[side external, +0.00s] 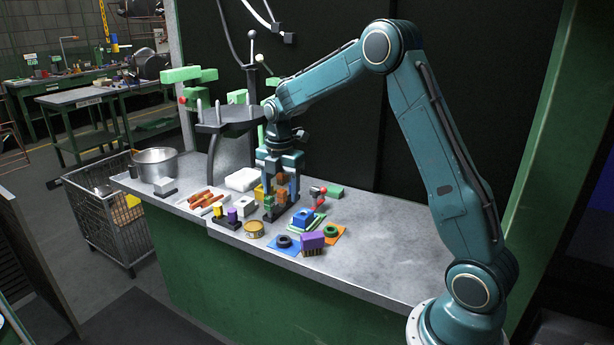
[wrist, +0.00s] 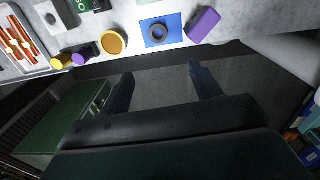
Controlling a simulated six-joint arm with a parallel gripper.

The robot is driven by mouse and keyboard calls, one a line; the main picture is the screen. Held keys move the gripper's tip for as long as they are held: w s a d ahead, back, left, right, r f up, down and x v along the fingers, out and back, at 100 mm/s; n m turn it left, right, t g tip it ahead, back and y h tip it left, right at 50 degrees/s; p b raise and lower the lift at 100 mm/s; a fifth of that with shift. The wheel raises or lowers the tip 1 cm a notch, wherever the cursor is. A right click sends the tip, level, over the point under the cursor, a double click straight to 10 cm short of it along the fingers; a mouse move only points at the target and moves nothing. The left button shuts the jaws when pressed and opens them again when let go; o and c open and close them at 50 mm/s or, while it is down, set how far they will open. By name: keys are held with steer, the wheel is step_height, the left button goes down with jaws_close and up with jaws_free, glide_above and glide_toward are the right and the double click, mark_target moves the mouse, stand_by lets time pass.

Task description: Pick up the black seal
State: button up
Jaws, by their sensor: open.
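The black seal (side external: 285,241) is a dark ring lying flat on a blue square mat (side external: 273,243) near the counter's front edge. In the wrist view the seal (wrist: 157,34) sits on the blue mat (wrist: 175,21), near the top middle, beyond the fingertips. My gripper (side external: 281,195) points down over the counter, behind and apart from the seal. In the wrist view my gripper (wrist: 160,73) has its two fingers spread wide with nothing between them.
A purple block (side external: 312,240) stands close to the right of the seal. A round tan tin (side external: 254,229) is to its left. A green ring (side external: 331,230) lies on an orange mat behind right. Blocks crowd the area near my gripper. The counter's right is clear.

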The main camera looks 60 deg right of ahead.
steer(key=shift+n, duration=0.5)
steer(key=shift+w+d+f, duration=0.15)
steer(key=shift+d+f, duration=0.05)
steer(key=shift+f, duration=1.55)
steer(key=shift+w+d+f, duration=0.1)
steer(key=shift+d+f, duration=0.05)
steer(key=shift+f, duration=1.65)
steer(key=shift+w+d+f, duration=0.15)
steer(key=shift+d+f, duration=0.05)
steer(key=shift+f, duration=1.55)
steer(key=shift+d+f, duration=0.1)
steer(key=shift+f, duration=2.5)
steer(key=c, duration=1)
